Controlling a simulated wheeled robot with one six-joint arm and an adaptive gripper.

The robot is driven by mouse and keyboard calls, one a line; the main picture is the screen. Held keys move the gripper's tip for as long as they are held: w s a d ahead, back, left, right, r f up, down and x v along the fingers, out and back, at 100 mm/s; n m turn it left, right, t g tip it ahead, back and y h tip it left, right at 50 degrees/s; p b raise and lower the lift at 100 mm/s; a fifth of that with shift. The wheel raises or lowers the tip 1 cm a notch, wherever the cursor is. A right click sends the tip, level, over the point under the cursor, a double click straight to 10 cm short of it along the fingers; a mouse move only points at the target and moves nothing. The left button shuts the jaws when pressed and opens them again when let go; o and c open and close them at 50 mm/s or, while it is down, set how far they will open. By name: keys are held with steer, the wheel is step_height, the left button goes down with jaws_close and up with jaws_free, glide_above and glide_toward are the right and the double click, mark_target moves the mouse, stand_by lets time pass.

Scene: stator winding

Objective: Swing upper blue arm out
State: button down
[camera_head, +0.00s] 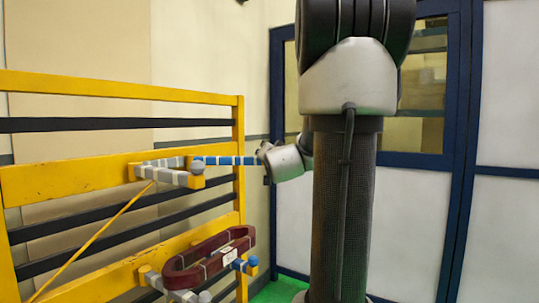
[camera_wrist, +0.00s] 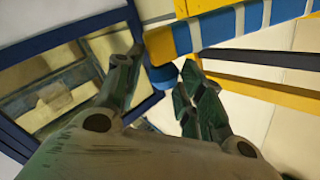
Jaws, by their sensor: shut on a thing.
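The upper blue arm (camera_head: 228,160) is a blue bar with white bands. It sticks out to the right from a grey and yellow bracket (camera_head: 172,172) on the yellow rack. In the wrist view its striped bar (camera_wrist: 225,27) runs to a yellow end, with a short blue peg (camera_wrist: 161,77) beside it. My gripper (camera_head: 264,152) is at the bar's right end. In the wrist view my gripper's fingers (camera_wrist: 163,68) stand either side of the blue peg and are shut on it. The exact contact is partly hidden.
The yellow rack (camera_head: 110,90) with black rails fills the left side. Below, a dark red coil (camera_head: 210,257) rests on a lower bracket, with a lower blue arm (camera_head: 245,265) at its right. A blue-framed wall (camera_head: 463,130) stands behind on the right.

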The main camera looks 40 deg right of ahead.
steer(key=c, duration=1.2)
jaws_free()
steer(key=shift+w+a+r, duration=0.15)
steer(key=shift+a+r, duration=0.1)
steer(key=shift+r, duration=0.15)
steer(key=shift+o, duration=0.7)
steer(key=shift+a, duration=0.15)
steer(key=shift+f, duration=0.15)
steer(key=shift+f, duration=0.1)
steer(key=v, duration=1.2)
